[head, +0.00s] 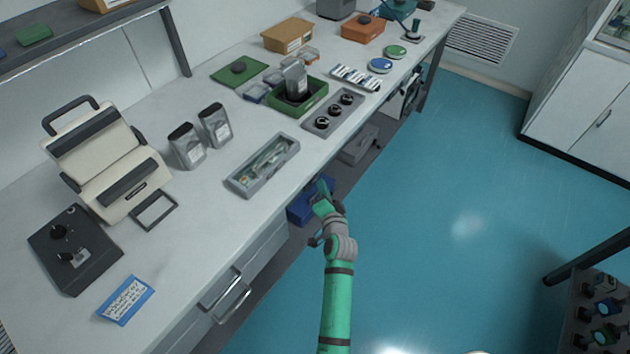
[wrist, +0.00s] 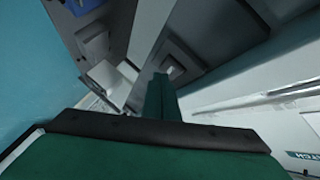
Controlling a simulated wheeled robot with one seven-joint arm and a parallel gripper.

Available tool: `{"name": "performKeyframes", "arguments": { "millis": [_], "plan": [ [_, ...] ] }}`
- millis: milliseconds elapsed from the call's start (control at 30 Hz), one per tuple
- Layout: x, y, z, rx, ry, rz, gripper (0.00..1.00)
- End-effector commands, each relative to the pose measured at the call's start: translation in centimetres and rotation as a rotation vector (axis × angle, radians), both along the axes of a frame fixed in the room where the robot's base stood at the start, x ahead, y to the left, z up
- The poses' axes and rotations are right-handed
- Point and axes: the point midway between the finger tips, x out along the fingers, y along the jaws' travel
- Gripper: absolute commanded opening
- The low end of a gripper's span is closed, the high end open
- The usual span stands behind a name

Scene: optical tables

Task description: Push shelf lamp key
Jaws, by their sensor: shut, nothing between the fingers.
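I cannot pick out the shelf lamp key for certain in either view. A shelf (head: 75,38) crosses the upper left of the head view, above the bench. A strip with several white and blue keys (head: 356,78) lies on the bench towards the back, and I cannot tell whether the lamp key is among them. My gripper (head: 322,188) is at the bench's front edge, over the floor side, apart from that strip. In the wrist view its green fingers (wrist: 161,92) are together with nothing between them.
A blue box (head: 305,208) sits below the bench edge.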

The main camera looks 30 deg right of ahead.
Motion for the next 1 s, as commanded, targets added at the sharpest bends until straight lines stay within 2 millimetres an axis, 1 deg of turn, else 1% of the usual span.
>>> {"name": "performKeyframes", "arguments": {
  "millis": [567, 1000],
  "plan": [
    [0.01, 0.01, 0.00, 0.000, 0.000, 0.000, 0.00],
    [0.94, 0.41, -0.02, 0.000, 0.000, 0.001, 0.00]
  ]
}}
